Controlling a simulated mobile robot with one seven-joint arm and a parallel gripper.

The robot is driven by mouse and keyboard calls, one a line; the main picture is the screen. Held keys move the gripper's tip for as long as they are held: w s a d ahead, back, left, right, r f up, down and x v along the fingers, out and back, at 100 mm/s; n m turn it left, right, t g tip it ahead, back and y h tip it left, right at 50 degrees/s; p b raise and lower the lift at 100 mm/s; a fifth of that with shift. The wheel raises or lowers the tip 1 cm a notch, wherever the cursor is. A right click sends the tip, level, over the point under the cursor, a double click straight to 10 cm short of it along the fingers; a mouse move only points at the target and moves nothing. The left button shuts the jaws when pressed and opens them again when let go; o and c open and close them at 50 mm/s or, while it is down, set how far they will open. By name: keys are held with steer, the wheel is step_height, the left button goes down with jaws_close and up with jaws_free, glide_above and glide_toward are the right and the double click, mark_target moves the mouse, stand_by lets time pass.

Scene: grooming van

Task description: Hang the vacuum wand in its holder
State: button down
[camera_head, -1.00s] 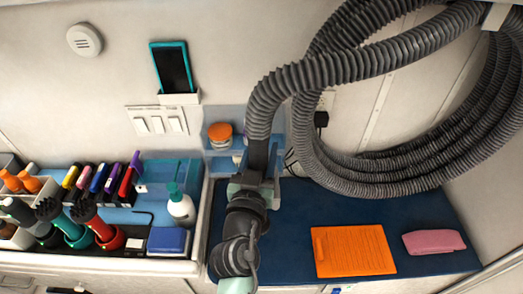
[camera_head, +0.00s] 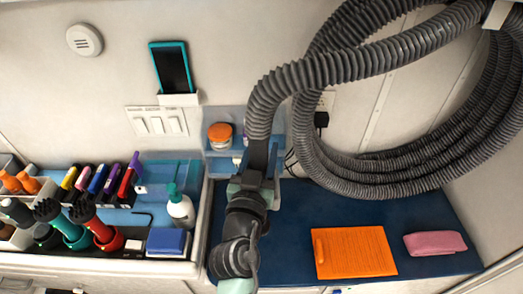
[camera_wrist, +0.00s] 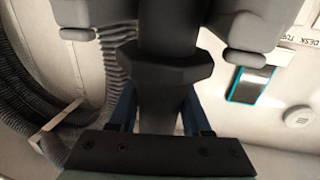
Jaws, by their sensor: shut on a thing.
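My gripper (camera_head: 250,188) is shut on the dark vacuum wand, seen in the head view above the arm at the back of the blue counter. The wand (camera_head: 258,155) stands roughly upright, with its upper end joined to the thick grey hose (camera_head: 300,78). In the wrist view the dark wand (camera_wrist: 157,95) runs down the middle, with a wider collar. Blue pieces flank it, and a black plate with screws crosses below. I cannot tell whether these belong to the holder. No holder can be clearly made out, and the wand and my arm hide what is behind them.
The hose hangs in large coils at the upper right. An orange mat (camera_head: 354,253) and a pink cloth (camera_head: 435,243) lie on the blue counter (camera_head: 300,205). Brushes, markers and a white bottle (camera_head: 181,207) crowd the left side. An orange-lidded jar (camera_head: 220,136) stands on the blue shelf.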

steer(key=shift+f+b, duration=0.45)
steer(key=shift+b, duration=0.25)
steer(key=shift+c, duration=1.8)
jaws_free()
steer(key=o, duration=0.4)
steer(key=shift+f, duration=0.15)
steer(key=shift+c, duration=0.2)
steer(key=s+a+b, duration=0.2)
steer(key=s+b, duration=0.1)
steer(key=s, duration=0.6)
steer(key=shift+s, duration=0.4)
